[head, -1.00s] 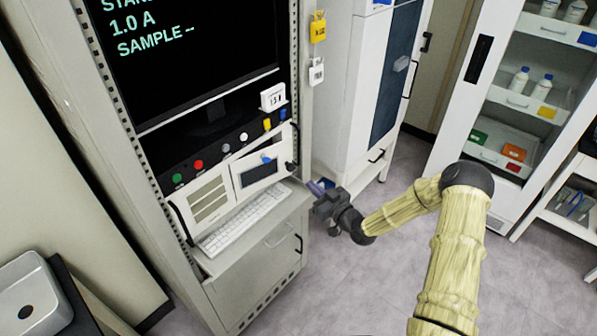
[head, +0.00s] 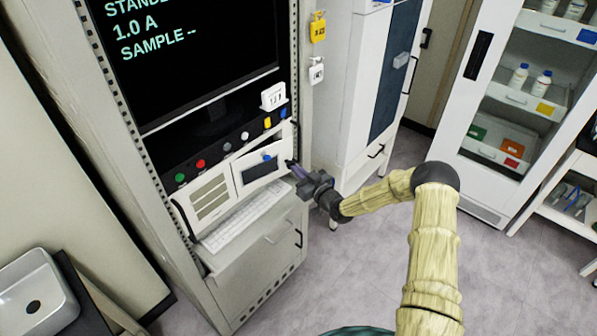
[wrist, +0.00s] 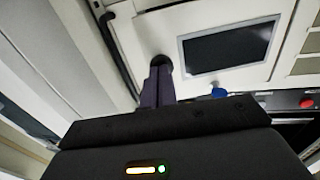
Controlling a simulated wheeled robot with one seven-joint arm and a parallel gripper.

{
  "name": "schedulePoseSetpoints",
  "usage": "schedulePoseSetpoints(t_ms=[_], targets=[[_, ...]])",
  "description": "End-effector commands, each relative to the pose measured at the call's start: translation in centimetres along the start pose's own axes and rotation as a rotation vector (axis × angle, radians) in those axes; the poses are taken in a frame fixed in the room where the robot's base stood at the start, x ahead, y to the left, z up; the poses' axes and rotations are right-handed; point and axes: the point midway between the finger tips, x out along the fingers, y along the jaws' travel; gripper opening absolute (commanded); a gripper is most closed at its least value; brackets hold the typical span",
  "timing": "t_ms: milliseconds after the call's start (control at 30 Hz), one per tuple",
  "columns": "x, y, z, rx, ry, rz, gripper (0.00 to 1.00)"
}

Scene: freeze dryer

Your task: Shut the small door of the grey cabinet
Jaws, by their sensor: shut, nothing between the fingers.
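The grey cabinet (head: 255,272) is a tall rack at the left of the head view. In the wrist view the fingers (wrist: 160,75) point at a black round part (wrist: 161,63) on the white door face (wrist: 170,32), beside the dark window. I cannot tell whether they touch it.
A keyboard (head: 245,217) lies on a ledge below the door. A row of coloured buttons (head: 201,163) runs above it. A white cabinet (head: 345,95) stands to the right, with clear floor (head: 330,260) in front. A sink (head: 35,300) is at the lower left.

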Motion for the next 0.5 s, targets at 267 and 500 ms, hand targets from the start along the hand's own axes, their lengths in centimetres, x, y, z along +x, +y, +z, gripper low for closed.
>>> schedulePoseSetpoints(t_ms=[267,500], targets=[[1.6,0.6,0.6,-0.005,0.001,0.000,0.00],[3.9,1.1,0.6,-0.005,0.002,-0.001,0.00]])
